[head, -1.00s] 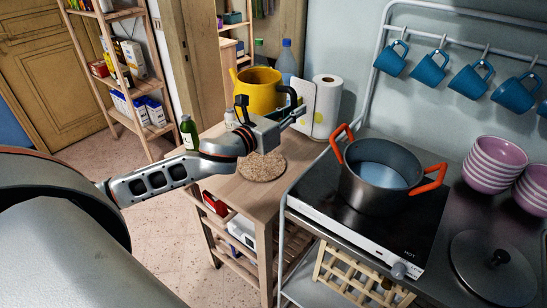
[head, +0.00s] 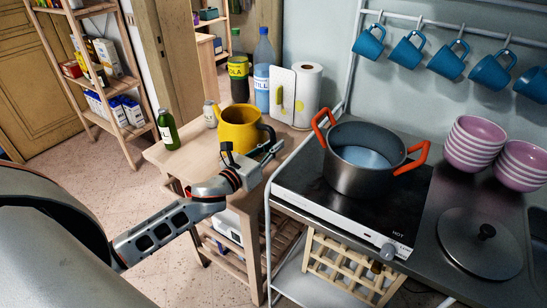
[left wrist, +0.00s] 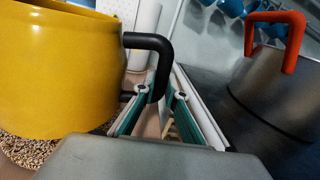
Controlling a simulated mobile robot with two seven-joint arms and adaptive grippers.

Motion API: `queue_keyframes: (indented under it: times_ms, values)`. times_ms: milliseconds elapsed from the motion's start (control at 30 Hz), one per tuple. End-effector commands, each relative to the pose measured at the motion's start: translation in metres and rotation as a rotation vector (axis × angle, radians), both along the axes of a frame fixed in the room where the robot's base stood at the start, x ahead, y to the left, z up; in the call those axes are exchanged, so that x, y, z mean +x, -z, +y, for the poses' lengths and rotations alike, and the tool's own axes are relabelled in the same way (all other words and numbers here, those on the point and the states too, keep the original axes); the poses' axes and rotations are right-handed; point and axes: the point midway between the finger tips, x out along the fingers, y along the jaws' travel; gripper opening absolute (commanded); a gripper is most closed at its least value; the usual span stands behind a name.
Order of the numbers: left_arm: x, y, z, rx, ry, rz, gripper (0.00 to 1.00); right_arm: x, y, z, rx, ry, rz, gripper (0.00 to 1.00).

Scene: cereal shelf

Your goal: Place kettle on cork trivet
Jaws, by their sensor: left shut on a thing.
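The speckled cork trivet (left wrist: 28,150) shows just below the kettle's base in the left wrist view. In the head view the kettle and gripper hide it. I cannot tell whether the base touches the cork. My right gripper is not in view.
A green bottle (head: 168,129) and small jar (head: 211,114) stand left of the kettle on the cart (head: 180,158). Tall bottles (head: 262,70) and a paper roll (head: 308,92) stand behind. A pot (head: 364,160) sits on the hob to the right.

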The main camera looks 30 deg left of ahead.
Motion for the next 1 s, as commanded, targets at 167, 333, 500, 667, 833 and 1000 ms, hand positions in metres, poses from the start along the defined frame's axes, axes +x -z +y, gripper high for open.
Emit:
queue_keyframes:
  times_ms: [167,333,500,667,833,1000]
  values:
    - [0.0,0.027,0.0,-0.002,-0.001,-0.001,0.0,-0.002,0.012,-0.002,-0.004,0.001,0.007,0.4]
    - [0.0,0.035,0.0,0.002,0.0,-0.002,0.0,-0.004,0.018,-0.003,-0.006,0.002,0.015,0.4]
    - [0.0,0.034,0.0,0.003,0.0,-0.002,0.0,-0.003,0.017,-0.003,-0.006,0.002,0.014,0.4]
    - [0.0,0.037,0.0,0.003,0.0,-0.002,0.0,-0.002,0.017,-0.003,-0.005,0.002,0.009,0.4]
    - [0.0,0.039,0.0,-0.001,0.0,0.002,0.28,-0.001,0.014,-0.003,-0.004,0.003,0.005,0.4]
    - [0.0,0.039,0.0,-0.001,0.0,0.002,0.28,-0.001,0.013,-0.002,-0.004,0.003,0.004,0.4]
